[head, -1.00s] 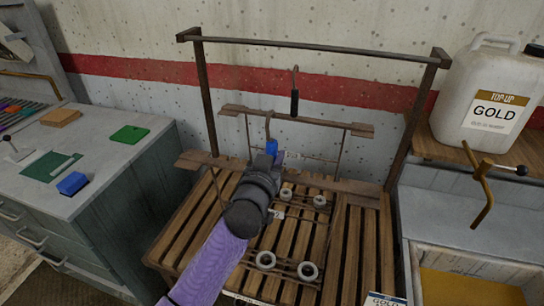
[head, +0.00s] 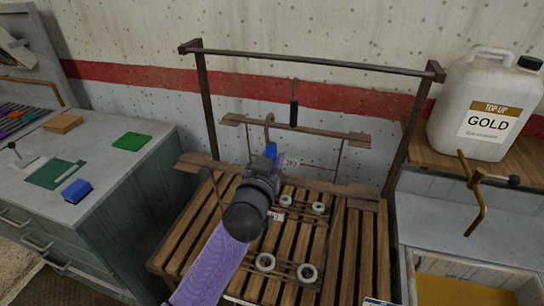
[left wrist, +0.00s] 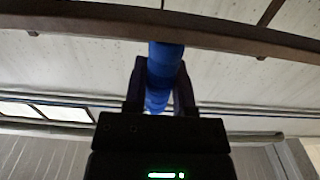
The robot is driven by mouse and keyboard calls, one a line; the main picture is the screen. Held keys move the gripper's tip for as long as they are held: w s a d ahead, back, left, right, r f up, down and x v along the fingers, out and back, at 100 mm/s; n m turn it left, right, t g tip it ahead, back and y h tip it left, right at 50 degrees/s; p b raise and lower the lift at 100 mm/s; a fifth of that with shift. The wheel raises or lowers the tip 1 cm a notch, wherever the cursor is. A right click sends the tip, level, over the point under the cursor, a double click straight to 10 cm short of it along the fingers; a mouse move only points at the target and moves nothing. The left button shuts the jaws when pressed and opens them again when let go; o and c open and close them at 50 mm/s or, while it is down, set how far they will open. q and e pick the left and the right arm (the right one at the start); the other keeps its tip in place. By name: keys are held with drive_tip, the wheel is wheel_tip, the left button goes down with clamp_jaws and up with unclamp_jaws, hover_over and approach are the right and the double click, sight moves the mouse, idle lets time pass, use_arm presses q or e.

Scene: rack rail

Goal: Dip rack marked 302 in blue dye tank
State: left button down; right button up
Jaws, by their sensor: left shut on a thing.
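A wire rack with a wooden crossbar (head: 335,136) stands over the slatted wooden stand, with several pale rings (head: 308,272) low on it. My left gripper (head: 269,163) is shut on the rack's blue handle (head: 271,150), below a hook. In the left wrist view the blue handle (left wrist: 165,62) sits between the fingers, under a dark bar. My right gripper is out of view. I see no blue dye tank.
A metal rail frame (head: 310,61) rises above the slatted stand (head: 359,255), with a black-handled hook (head: 293,112) hanging from it. At right are a GOLD jug (head: 487,105) and a tank with yellow liquid (head: 465,292). A grey cabinet (head: 98,202) stands left.

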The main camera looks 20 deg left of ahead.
use_arm(q)
drive_tip(key=s+p, duration=0.3)
drive_tip(key=s, duration=0.5)
drive_tip(key=shift+s+a+r, duration=0.15)
drive_tip(key=shift+s, duration=0.15)
drive_tip(key=c, duration=0.9)
unclamp_jaws()
drive_tip(key=shift+c, duration=0.2)
clamp_jaws()
